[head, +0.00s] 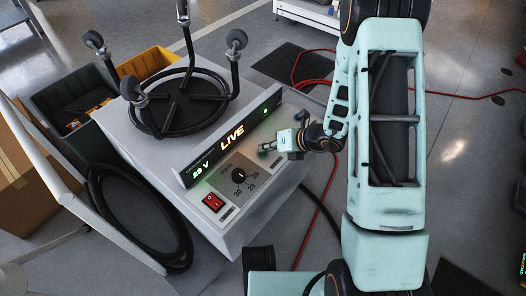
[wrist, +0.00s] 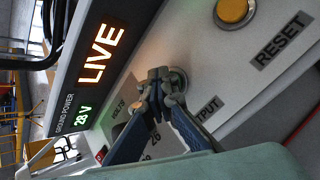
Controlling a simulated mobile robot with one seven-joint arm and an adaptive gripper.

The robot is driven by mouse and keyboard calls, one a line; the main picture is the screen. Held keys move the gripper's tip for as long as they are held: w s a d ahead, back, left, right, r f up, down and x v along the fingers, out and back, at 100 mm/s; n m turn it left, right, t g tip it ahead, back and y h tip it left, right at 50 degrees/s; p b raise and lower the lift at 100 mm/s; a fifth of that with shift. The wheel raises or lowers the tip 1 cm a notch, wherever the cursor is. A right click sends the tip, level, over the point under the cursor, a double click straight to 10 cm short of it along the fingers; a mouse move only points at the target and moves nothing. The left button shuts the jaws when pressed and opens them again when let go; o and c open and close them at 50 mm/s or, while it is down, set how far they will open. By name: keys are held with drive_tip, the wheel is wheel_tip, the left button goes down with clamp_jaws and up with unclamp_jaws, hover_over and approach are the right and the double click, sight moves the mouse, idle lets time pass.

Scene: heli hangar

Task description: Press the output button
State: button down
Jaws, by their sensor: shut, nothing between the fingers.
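My gripper (wrist: 168,82) is shut and empty, with its fingertips at a round grey-rimmed button (wrist: 182,76) beside a label (wrist: 208,108) reading "…TPUT". The fingertips hide most of this button; they look at or very near it, and I cannot tell whether it is pressed in. In the head view my gripper (head: 268,147) is over the right part of the ground power unit's panel (head: 245,205). The display (head: 232,137) glows "LIVE" in orange and "28 V" in green; the same display (wrist: 100,52) shows in the wrist view.
A yellow button (wrist: 233,11) sits by the RESET label (wrist: 283,40). The panel also has a black volts knob (head: 239,175) and a red rocker switch (head: 212,202). Red cable (head: 333,190) crosses the floor.

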sight(265, 153)
drive_tip(key=shift+r+p, duration=0.6)
drive_tip(key=shift+r, duration=0.25)
wheel_tip(265, 153, up, 5)
drive_tip(key=p, duration=0.4)
idle(0.8)
